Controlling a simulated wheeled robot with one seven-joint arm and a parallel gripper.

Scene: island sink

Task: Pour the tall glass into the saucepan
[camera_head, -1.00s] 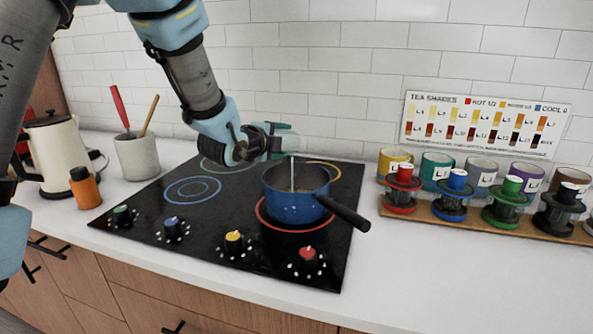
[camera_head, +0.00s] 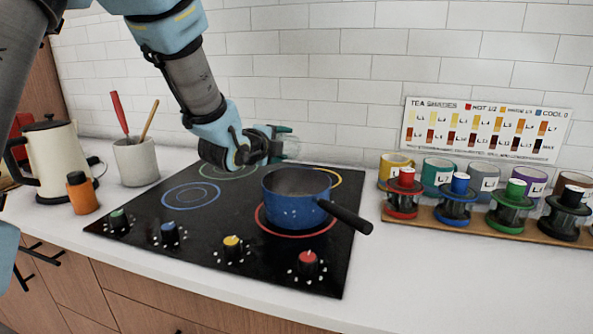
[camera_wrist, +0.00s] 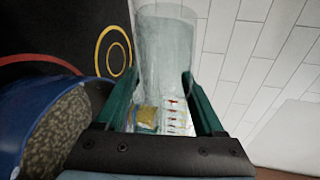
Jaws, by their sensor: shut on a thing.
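The blue saucepan (camera_head: 296,200) stands on the red-ringed front right burner, its black handle pointing to the lower right. In the wrist view the saucepan (camera_wrist: 38,105) is at the left, with a speckled grey-brown surface inside. My gripper (camera_head: 284,141) is above and behind the pan's rim. It is shut on the tall glass (camera_head: 292,149), which is clear and small in the head view. In the wrist view the glass (camera_wrist: 167,45) sits between the green fingers, beside the pan. Its exact tilt and any liquid left in it are hard to tell.
The black cooktop (camera_head: 190,225) has knobs along its front. A kettle (camera_head: 54,160), orange bottle (camera_head: 82,193) and utensil crock (camera_head: 136,161) are at the left. Several mugs and coloured jars stand on a wooden rack (camera_head: 470,222) at the right, below a tea chart (camera_head: 485,130).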

